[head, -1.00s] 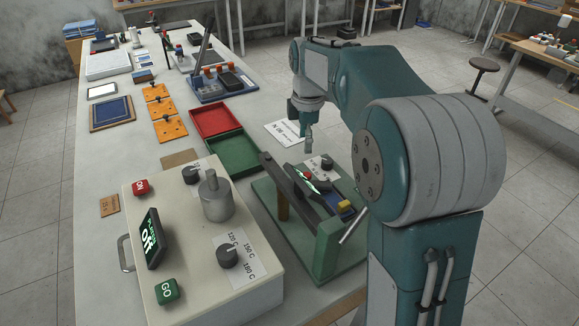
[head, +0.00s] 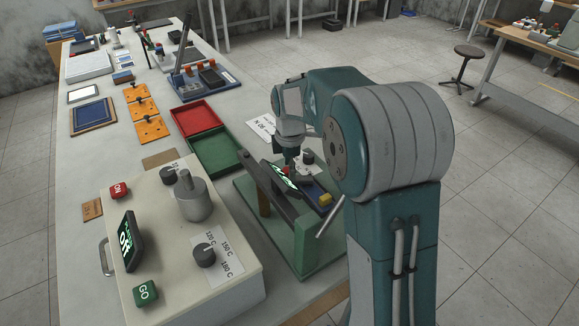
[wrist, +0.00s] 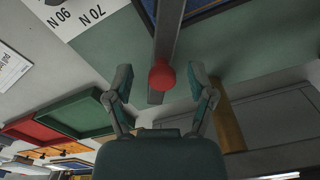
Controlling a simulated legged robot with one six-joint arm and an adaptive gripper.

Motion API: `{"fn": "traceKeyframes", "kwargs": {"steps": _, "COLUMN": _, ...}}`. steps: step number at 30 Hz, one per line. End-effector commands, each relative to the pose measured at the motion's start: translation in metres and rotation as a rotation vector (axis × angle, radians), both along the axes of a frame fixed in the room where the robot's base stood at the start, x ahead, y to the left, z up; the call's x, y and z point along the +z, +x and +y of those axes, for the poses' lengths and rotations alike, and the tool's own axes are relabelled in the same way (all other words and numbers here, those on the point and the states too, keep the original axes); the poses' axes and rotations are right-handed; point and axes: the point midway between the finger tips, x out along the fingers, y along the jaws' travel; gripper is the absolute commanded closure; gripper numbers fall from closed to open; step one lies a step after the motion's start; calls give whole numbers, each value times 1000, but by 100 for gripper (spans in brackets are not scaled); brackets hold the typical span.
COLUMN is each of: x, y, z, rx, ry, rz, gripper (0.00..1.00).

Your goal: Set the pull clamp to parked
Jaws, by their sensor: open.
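My gripper (wrist: 162,88) is open, with one finger on each side of the knob and gaps visible. In the head view my gripper (head: 291,158) is low over the fixture; its fingertips are partly hidden. I cannot tell the clamp's set position.
A cream control box (head: 185,265) with a metal cylinder (head: 194,198) stands left of the fixture. Red (head: 197,118) and green (head: 216,150) trays lie behind. A label with 70 N and 90 N (wrist: 78,15) is near.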

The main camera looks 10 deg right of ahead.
Motion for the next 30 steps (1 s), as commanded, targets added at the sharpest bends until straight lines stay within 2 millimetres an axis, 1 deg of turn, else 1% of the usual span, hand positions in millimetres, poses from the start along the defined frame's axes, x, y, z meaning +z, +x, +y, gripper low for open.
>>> {"fn": "traceKeyframes", "kwargs": {"steps": 1, "x": 0, "y": 0, "z": 2, "rx": 2, "ry": -1, "rz": 0, "gripper": 38}}
{"fn": "traceKeyframes", "kwargs": {"steps": 2, "x": 0, "y": 0, "z": 2, "rx": 2, "ry": -1, "rz": 0, "gripper": 52}}
{"fn": "traceKeyframes", "kwargs": {"steps": 3, "x": 0, "y": 0, "z": 2, "rx": 2, "ry": -1, "rz": 0, "gripper": 70}}
{"fn": "traceKeyframes", "kwargs": {"steps": 5, "x": 0, "y": 0, "z": 3, "rx": 2, "ry": -1, "rz": 0, "gripper": 96}}
{"fn": "traceKeyframes", "kwargs": {"steps": 6, "x": 0, "y": 0, "z": 3, "rx": 2, "ry": -1, "rz": 0, "gripper": 100}}
{"fn": "traceKeyframes", "kwargs": {"steps": 13, "x": 0, "y": 1, "z": 3, "rx": -3, "ry": 3, "rz": -1, "gripper": 100}}
{"fn": "traceKeyframes", "kwargs": {"steps": 22, "x": 0, "y": -3, "z": 5, "rx": -52, "ry": 2, "rz": -1, "gripper": 100}}
{"fn": "traceKeyframes", "kwargs": {"steps": 26, "x": 0, "y": -6, "z": 7, "rx": -96, "ry": 2, "rz": -1, "gripper": 100}}
{"fn": "traceKeyframes", "kwargs": {"steps": 30, "x": 0, "y": -11, "z": 9, "rx": -177, "ry": 3, "rz": -1, "gripper": 100}}
